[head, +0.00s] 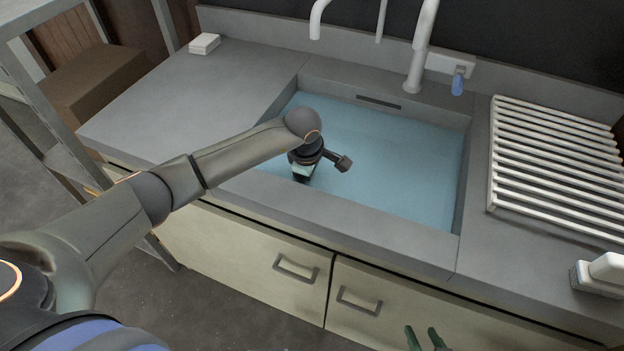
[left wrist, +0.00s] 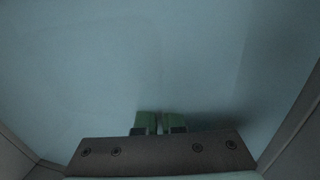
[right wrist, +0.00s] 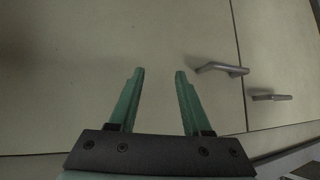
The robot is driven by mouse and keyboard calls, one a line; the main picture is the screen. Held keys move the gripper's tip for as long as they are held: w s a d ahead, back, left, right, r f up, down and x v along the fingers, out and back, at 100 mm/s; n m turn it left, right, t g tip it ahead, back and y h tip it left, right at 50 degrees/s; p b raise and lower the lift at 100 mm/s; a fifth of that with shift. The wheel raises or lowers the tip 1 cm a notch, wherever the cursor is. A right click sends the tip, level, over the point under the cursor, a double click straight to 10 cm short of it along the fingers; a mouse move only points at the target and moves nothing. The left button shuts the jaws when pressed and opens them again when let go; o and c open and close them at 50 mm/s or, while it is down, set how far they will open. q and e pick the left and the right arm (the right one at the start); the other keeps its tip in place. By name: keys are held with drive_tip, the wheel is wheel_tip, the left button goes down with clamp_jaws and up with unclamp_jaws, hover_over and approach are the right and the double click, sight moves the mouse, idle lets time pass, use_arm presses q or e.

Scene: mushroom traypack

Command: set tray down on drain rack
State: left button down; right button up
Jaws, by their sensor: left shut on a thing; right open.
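The white slatted drain rack (head: 556,165) lies on the counter at the right of the sink, bare in the part that shows. My left gripper (head: 302,172) reaches down into the blue water of the sink. In the left wrist view its green fingers (left wrist: 160,122) are close together. They are shut on the tray, but the tray is hard to make out; only faint outlines show in the dim blue. My right gripper (head: 427,337) is open and empty in front of the cabinet doors. Its spread fingers also show in the right wrist view (right wrist: 158,98).
A blue-tipped item (head: 458,82) is at the back wall. A white block (head: 204,44) sits at the far left. The left counter (head: 190,95) is mostly clear.

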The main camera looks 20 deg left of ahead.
use_arm(q)
drive_tip(key=shift+w+p+v, duration=0.25)
drive_tip(key=shift+p+v, duration=0.55)
drive_tip(key=shift+v, duration=0.35)
drive_tip(key=shift+w+p+v, duration=0.25)
drive_tip(key=shift+p+v, duration=0.5)
drive_tip(key=shift+v, duration=0.4)
drive_tip(key=shift+w+p+v, duration=0.2)
drive_tip(key=shift+p+v, duration=0.6)
drive_tip(key=shift+v, duration=0.35)
drive_tip(key=shift+r, duration=0.15)
